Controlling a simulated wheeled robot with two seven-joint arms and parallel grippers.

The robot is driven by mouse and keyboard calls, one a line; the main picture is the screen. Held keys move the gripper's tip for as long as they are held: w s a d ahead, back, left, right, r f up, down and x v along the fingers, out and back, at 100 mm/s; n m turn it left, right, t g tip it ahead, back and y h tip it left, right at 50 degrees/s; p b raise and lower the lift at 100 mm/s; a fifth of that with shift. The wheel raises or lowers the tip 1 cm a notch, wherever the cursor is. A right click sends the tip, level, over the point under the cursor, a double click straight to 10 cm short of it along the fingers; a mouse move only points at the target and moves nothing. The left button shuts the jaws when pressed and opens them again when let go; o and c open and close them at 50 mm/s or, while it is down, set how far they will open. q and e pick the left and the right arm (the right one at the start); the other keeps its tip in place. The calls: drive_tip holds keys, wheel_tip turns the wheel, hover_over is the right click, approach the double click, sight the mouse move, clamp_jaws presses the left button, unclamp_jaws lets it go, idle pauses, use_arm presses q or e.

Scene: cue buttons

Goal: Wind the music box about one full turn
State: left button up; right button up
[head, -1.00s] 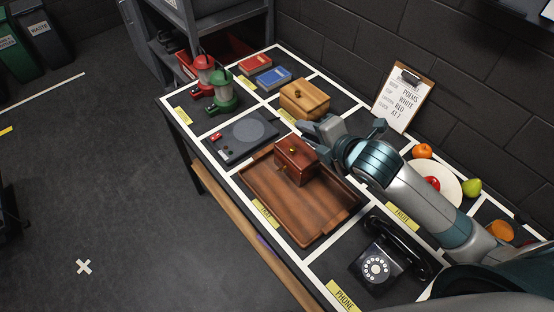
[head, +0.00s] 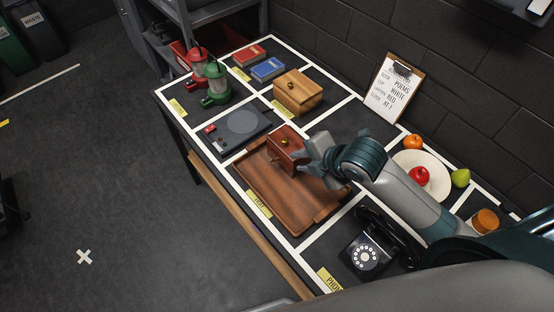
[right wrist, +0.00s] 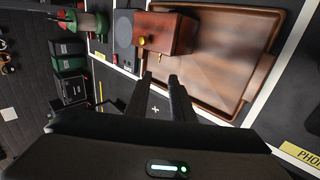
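The music box appears to be the reddish-brown wooden box (head: 283,151) standing upright on the wooden tray (head: 262,187). A brass knob sits on top of it. In the right wrist view the box (right wrist: 178,32) shows a yellow knob (right wrist: 141,41) and a small brass key-like part (right wrist: 161,57) low on one side. My right gripper (head: 306,152) is close beside the box's right side in the head view. Its two fingers (right wrist: 160,76) are apart with nothing visibly between them, and the brass part is just beyond their tips. Contact cannot be told. My left gripper is not in view.
A lighter wooden box (head: 297,92), a dark device with a round plate (head: 240,127), lanterns (head: 215,84) and books (head: 268,69) stand farther back. A telephone (head: 366,252) is in front. A plate (head: 424,170) with fruit and a clipboard (head: 393,88) are at right.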

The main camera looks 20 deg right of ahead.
sight(275, 160)
drive_tip(key=p+x, duration=0.3)
drive_tip(key=x, duration=1.2)
drive_tip(key=shift+w+a+f+p, duration=0.1)
drive_tip(key=shift+w+f+p, duration=0.1)
drive_tip(key=shift+w+p, duration=0.1)
drive_tip(key=shift+s, duration=0.1)
clamp_jaws()
